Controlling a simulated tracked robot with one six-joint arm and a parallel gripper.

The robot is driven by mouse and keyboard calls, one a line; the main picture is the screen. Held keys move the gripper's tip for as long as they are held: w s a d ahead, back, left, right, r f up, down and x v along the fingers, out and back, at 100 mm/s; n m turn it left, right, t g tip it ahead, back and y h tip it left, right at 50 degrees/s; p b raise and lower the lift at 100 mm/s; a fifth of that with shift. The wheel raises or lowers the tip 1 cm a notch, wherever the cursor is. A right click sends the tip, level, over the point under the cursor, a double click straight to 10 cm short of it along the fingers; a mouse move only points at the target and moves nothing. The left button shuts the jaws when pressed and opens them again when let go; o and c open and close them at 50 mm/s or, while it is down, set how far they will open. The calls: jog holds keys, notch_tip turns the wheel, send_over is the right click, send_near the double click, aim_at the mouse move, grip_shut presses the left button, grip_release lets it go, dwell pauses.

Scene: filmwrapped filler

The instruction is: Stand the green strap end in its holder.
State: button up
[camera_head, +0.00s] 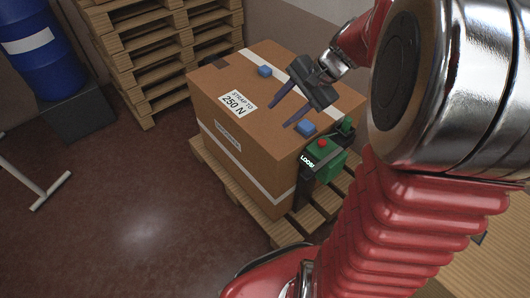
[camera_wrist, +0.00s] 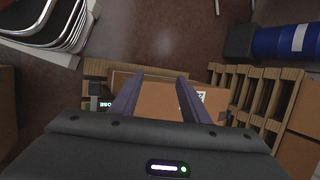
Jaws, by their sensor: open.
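My gripper (camera_head: 278,116) is open and empty, with its two dark fingers apart above the top of a brown carton (camera_head: 215,80). In the wrist view my gripper (camera_wrist: 158,79) also has nothing between its fingers. A green tensioner-like device (camera_head: 325,160) with a red button and a lit display, seemingly reading "LOOSE", stands at the carton's right front corner. A smaller green piece (camera_head: 346,125) shows just behind it; I cannot tell whether this is the strap end. I cannot make out the holder for certain.
The carton sits on a wooden pallet (camera_head: 268,220). Stacked pallets (camera_head: 165,60) stand behind, a blue drum (camera_head: 40,55) on a dark stand at left.

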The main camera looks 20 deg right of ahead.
jog(key=s+a+r+n+h, duration=0.2)
jog(key=s+a+r+n, duration=0.1)
jog(key=s+a+n, duration=0.3)
jog(key=s+a+r+n+t+h, duration=0.1)
jog(key=s+a+r+n+h, duration=0.1)
jog(key=s+a+n, duration=0.4)
jog(key=s+n, duration=0.1)
jog(key=s, duration=0.2)
jog(key=shift+s+a+r+n+t+h, duration=0.15)
jog(key=shift+s+r+n+t+h, duration=0.15)
jog(key=shift+s+r+h, duration=0.1)
